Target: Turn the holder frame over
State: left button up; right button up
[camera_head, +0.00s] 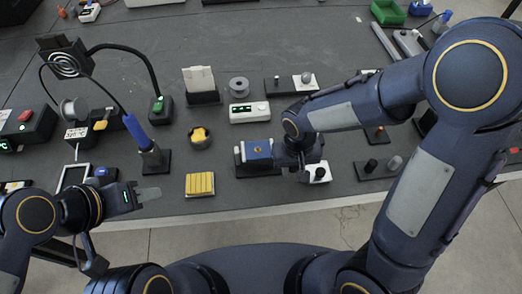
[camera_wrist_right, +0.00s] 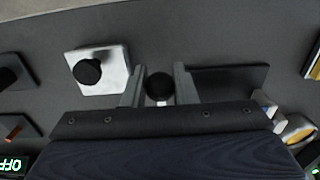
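The holder frame appears to be the blue board in light end clamps (camera_head: 258,150), standing on a dark base (camera_head: 258,172) near the front edge of the bench. The dark base also seems to show in the right wrist view (camera_wrist_right: 235,80). My right gripper (camera_head: 300,168) is at the right end of the holder. In the right wrist view its two fingers (camera_wrist_right: 159,85) stand on either side of a round black knob (camera_wrist_right: 160,87). I cannot tell if they press on it. My left gripper (camera_head: 148,194) is apart from the holder, at the front left, with no object seen in it.
A yellow ribbed block (camera_head: 200,184) lies left of the holder. A white box with a display (camera_head: 250,112) is behind it. A white plate with a black knob (camera_wrist_right: 97,70) is close to my right fingers.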

jog(key=shift+o, duration=1.4)
jog(key=shift+r, duration=0.1)
jog(key=shift+r+p, duration=2.85)
jog(key=shift+r, duration=0.65)
jog(key=shift+d+r, duration=0.15)
jog(key=shift+r, duration=0.15)
jog(key=s+d+r+m+t+y, duration=0.1)
jog(key=s+d+r+t+y, duration=0.1)
jog(key=s+d+r, duration=0.2)
jog(key=s+d+r+m+t+y, duration=0.1)
jog(key=s+d+r+t, duration=0.2)
jog(key=s+r, duration=0.4)
jog(key=shift+s+d+r+t+y, duration=0.3)
jog(key=shift+s+d+r+y, duration=0.1)
jog(key=shift+d+r, duration=0.5)
